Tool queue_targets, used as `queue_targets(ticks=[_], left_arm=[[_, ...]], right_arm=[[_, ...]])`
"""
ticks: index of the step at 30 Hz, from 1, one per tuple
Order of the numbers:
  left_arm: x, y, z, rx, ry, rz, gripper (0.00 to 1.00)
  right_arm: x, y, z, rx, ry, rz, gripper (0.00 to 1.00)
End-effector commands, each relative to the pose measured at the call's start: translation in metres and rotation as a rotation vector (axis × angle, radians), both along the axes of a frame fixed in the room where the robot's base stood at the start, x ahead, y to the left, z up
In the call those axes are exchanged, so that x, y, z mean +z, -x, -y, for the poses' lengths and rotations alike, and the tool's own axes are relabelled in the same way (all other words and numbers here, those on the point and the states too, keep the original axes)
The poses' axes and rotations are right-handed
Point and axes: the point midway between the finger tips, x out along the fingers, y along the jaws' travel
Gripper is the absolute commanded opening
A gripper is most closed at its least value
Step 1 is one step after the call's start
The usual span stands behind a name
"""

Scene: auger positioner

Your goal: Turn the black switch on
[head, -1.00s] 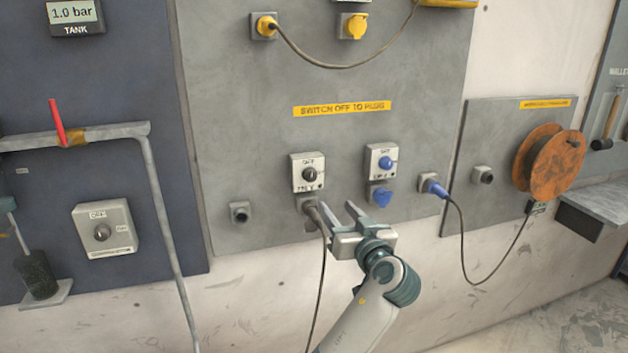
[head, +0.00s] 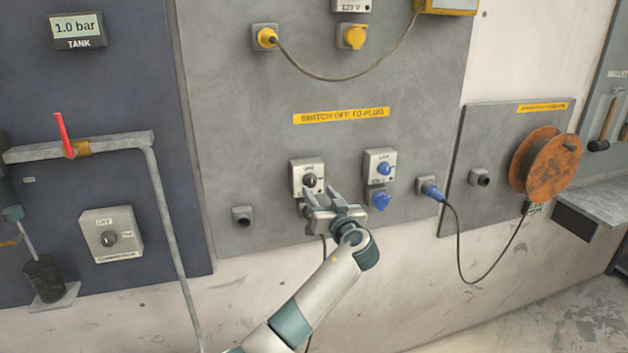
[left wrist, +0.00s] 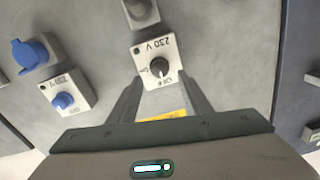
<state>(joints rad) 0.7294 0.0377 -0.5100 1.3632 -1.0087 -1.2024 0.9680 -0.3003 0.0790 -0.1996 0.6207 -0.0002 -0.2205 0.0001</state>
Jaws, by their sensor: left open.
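The black switch (head: 309,181) is a round knob on a white box on the grey wall panel. In the left wrist view its knob (left wrist: 159,68) shows upside down, on a box marked 230 V, with its pale pointer line toward the OFF mark. My left gripper (head: 320,193) is open in front of the box's lower part. In the left wrist view its fingers (left wrist: 160,88) stand on either side of the box, and the knob lies between and beyond their tips. I cannot tell whether they touch it. My right gripper is not in view.
A blue switch (head: 382,168) with a blue socket (head: 380,200) sits close to the right. A black cable hangs below the black switch. A blue plug (head: 432,190) is further right. A compressor switch (head: 109,238) is on the left panel.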

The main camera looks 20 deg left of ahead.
Motion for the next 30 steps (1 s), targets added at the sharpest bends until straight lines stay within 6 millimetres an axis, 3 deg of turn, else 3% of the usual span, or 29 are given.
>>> queue_targets(ticks=[10,24,25,30], left_arm=[[0.002,-0.035,-0.025,0.000,-0.001,-0.001,0.45],[0.000,-0.042,-0.029,-0.001,0.001,0.000,0.45],[0.000,-0.042,-0.029,-0.001,0.001,0.000,0.42],[0.000,-0.041,-0.029,-0.001,0.001,0.000,0.03]], right_arm=[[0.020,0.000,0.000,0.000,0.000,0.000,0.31],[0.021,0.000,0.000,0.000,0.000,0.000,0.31],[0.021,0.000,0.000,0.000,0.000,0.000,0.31],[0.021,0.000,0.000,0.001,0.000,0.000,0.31]])
